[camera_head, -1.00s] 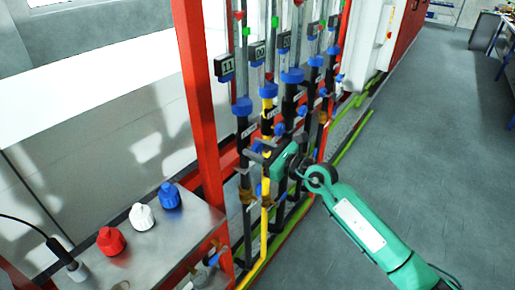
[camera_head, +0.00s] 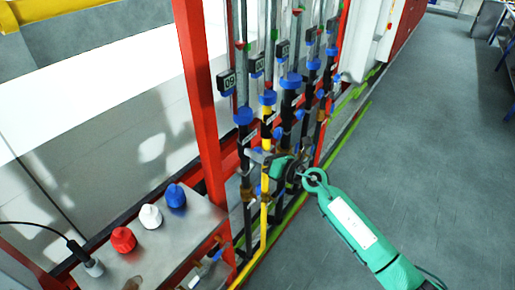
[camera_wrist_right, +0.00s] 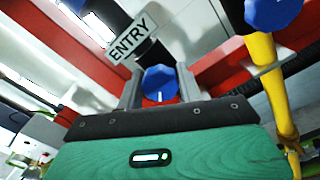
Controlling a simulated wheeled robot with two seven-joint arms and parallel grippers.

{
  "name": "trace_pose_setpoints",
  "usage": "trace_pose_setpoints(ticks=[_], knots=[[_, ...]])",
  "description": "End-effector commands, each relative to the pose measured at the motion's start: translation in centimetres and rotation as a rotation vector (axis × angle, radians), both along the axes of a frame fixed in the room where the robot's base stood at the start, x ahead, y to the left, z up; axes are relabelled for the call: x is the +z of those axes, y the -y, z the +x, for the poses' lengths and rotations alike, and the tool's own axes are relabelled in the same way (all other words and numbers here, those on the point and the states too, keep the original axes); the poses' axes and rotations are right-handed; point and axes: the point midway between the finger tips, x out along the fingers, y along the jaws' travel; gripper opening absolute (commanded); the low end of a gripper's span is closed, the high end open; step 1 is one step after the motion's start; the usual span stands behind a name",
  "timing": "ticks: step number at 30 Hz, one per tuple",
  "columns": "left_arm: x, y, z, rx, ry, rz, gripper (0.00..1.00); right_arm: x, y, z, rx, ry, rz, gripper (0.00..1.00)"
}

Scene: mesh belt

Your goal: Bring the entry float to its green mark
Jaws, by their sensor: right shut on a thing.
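The ENTRY label (camera_wrist_right: 131,38) shows in the right wrist view just above a blue knob (camera_wrist_right: 160,84). My right gripper (camera_wrist_right: 158,92) is shut on this knob, one finger on each side. In the head view my right gripper (camera_head: 256,156) reaches in from the right to the leftmost pipe, and hides the knob there. Above it stands the leftmost clear tube (camera_head: 240,60), with a small dark display (camera_head: 227,82) beside it. A small red spot (camera_head: 240,46), likely the float, shows in the tube close to the green mark; their exact heights are hard to tell. My left gripper is out of view.
Several similar tubes and blue fittings stand close on the right. A yellow pipe (camera_head: 266,200) runs beside the gripper. A red post (camera_head: 201,100) stands left. A metal box (camera_head: 185,240) carries red, white and blue caps. The floor at right is clear.

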Motion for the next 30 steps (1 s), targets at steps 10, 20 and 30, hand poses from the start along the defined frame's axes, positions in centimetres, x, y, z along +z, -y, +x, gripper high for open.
trace_pose_setpoints(ticks=[10, 20, 30], knots=[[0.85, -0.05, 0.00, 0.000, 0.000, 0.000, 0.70, 0.02, 0.03, 0.02, -0.001, -0.060, 0.045, 0.14], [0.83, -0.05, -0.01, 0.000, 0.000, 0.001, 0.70, -0.02, 0.04, 0.03, -0.001, -0.062, 0.046, 0.14], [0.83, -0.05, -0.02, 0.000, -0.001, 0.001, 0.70, -0.01, 0.03, 0.03, -0.001, -0.062, 0.046, 0.59]])
